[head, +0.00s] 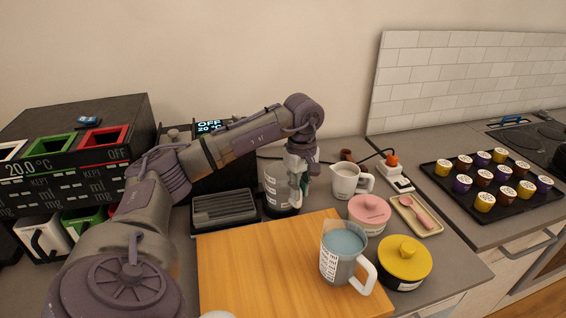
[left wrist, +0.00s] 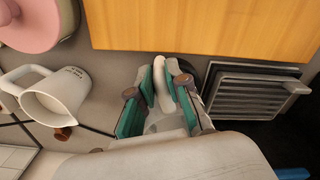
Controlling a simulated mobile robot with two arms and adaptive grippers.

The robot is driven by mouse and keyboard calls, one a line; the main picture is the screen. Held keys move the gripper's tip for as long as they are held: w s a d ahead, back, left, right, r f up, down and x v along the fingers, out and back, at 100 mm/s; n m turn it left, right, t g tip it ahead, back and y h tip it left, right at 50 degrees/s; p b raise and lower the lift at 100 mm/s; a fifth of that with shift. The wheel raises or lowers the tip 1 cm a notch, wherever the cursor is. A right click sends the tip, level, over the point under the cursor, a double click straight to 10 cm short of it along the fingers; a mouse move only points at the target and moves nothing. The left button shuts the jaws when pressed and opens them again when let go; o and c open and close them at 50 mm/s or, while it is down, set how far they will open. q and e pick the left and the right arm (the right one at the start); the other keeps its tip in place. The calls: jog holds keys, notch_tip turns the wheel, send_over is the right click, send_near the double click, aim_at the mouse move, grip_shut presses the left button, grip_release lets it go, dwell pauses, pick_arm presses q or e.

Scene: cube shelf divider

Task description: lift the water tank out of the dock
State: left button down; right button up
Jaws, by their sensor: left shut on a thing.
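The water tank (head: 276,182) is a pale, see-through vessel with printed labels, upright at the back of the counter behind the wooden board. My left gripper (head: 297,182) reaches it from the right side, pointing down. In the left wrist view my left gripper (left wrist: 160,92) has its green-padded fingers on both sides of a white handle (left wrist: 161,84) and is shut on it. The arm and gripper hide part of the tank. I cannot tell whether its base is seated in the dock or raised.
A grey drip tray (head: 224,208) stands left of the tank. The wooden board (head: 245,265) lies in front, with a jug of bluish liquid (head: 340,255). A white pitcher (head: 345,182), pink pot (head: 369,212) and yellow pot (head: 404,262) crowd the right.

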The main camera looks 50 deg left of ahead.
pick_arm(q)
jog(key=shift+r, duration=0.1)
dwell(0.4)
jog(key=shift+r+p, duration=0.75)
jog(key=shift+r, duration=0.15)
dwell(0.4)
jog(key=shift+r+p, duration=1.45)
jog(key=shift+r, duration=0.45)
